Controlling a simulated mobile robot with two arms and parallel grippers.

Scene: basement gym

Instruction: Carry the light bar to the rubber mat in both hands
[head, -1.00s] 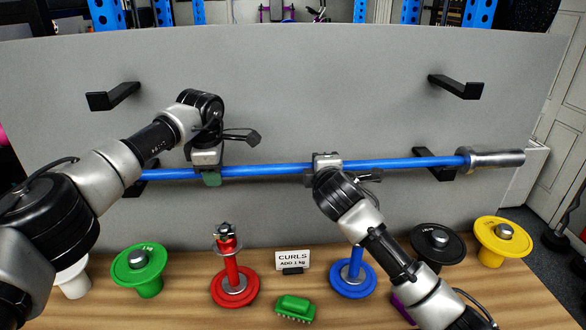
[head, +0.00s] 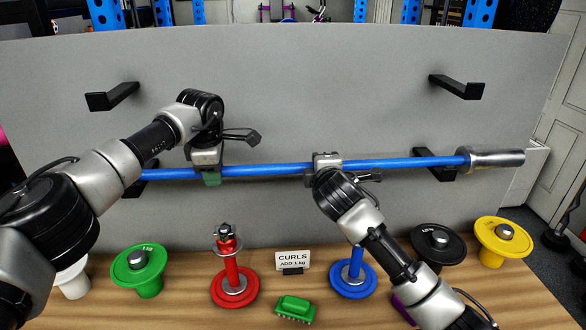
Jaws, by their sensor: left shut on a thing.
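The light bar (head: 400,163) is a long blue bar with a silver sleeve at its right end. It lies level across the grey panel, close to the lower black hooks. My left gripper (head: 208,170) is shut on the bar left of its middle, with a small green patch showing just below the jaws. My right gripper (head: 325,168) is at the bar near its middle; its own wrist hides the fingers, so I cannot tell if they are closed. The bar's left end is hidden behind my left arm. I see no rubber mat.
Two upper black hooks (head: 457,86) are empty. The wooden table (head: 200,305) below holds a green plate (head: 150,270), a red stand (head: 233,275), a blue stand (head: 352,278), a green brush (head: 295,308), a curls sign (head: 292,259), and black (head: 438,243) and yellow (head: 503,240) plates.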

